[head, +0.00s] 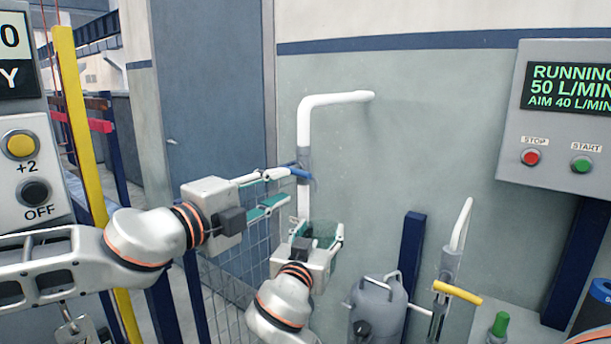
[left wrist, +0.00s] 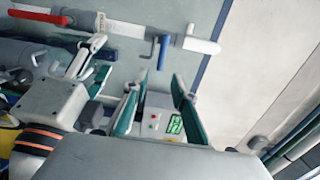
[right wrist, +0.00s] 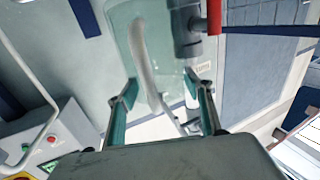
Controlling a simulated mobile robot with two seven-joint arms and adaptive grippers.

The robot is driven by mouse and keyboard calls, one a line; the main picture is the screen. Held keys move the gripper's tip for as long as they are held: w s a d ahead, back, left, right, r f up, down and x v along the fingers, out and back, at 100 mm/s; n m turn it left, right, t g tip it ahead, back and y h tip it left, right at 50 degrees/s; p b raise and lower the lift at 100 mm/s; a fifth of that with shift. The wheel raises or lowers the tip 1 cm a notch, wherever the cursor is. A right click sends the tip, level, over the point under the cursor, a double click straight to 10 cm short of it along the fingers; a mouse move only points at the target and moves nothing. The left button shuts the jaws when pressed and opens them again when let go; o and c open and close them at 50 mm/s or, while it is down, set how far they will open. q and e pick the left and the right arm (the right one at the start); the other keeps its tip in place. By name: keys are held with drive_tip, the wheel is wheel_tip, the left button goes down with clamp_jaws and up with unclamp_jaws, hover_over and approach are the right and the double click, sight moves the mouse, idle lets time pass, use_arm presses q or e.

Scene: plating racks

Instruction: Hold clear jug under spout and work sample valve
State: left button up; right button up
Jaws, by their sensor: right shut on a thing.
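A clear jug (head: 326,229), faint and greenish, is held by my right gripper (head: 318,240) close to the white pipe. In the right wrist view the jug (right wrist: 135,30) is between the fingers, with a pale curved tube seen at it; I cannot tell whether the spout is over its mouth. A grey valve with a blue lever (head: 301,174) sits on the upright pipe above. My left gripper (head: 277,190) is open and empty, its fingertips just short of this lever. The left wrist view shows the blue lever (left wrist: 163,50) beyond the parted fingers. A red handle (right wrist: 214,16) shows beside the jug.
A panel (head: 507,95) at right reads RUNNING 50 L/MIN, AIM 40 L/MIN, with red stop and green start buttons. A grey canister (head: 378,310) and a yellow-handled valve (head: 457,292) stand right of my right gripper. A wire-mesh fence (head: 235,255) is behind my left arm.

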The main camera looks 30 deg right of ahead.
sight(303, 176)
use_arm(q)
drive_tip(key=x, duration=0.9)
drive_tip(key=shift+w+d, duration=0.1)
drive_tip(key=shift+d, duration=0.05)
clamp_jaws()
